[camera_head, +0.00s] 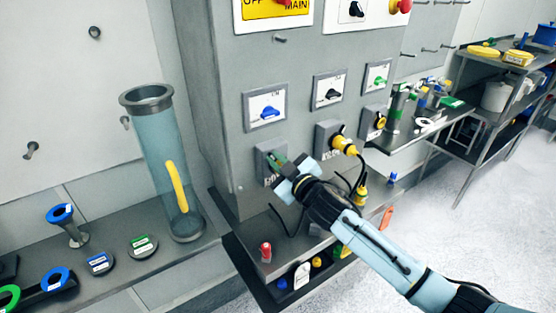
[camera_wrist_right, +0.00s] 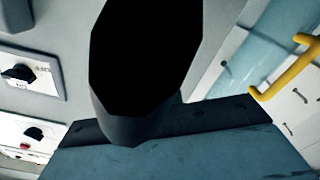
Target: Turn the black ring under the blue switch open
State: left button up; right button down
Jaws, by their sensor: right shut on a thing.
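The blue switch (camera_head: 267,112) sits on a white plate on the grey cabinet front. Below it is a grey socket box (camera_head: 262,158), mostly covered by my right gripper. My right gripper (camera_head: 280,164) reaches in from the lower right and is shut at this box, on the black ring, which is hidden behind the fingers. A green bit shows at its fingertips. In the right wrist view a large black shape (camera_wrist_right: 145,60) fills the middle, and the ring cannot be made out. My left gripper is not in view.
A yellow plug (camera_head: 344,145) with a cable sits in the socket to the right. A clear tube (camera_head: 165,150) with a yellow handle stands at the left. A low shelf with small items lies below my gripper. A black switch (camera_wrist_right: 20,75) shows in the wrist view.

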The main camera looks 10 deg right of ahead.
dwell(0.3)
jog(key=c, duration=1.5)
grip_release()
jog(key=b+v, duration=0.1)
jog(key=v, duration=1.2)
jog(key=shift+s, duration=0.2)
